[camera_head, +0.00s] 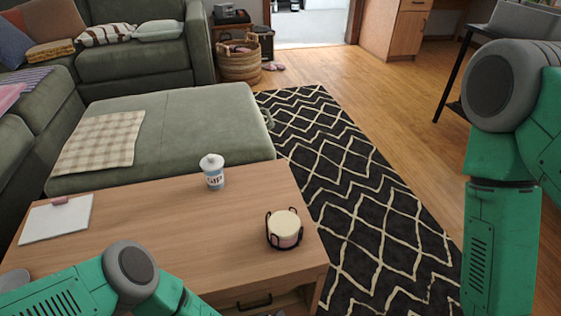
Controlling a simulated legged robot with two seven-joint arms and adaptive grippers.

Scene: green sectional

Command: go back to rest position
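My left arm comes in at the bottom left, over the near edge of the wooden coffee table (160,222). My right arm hangs at the right side of the view, bent, with its lower part running down past the bottom edge. Both grippers lie outside the picture. On the table stand a white and blue lidded container (212,171) and, nearer, a round cream-coloured item (284,228) in a dark wire holder. Neither arm is seen touching these items.
A white board or notebook (56,217) lies at the table's left. A green sectional (190,128) stands behind the table. A wicker basket (238,66) stands at the back.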

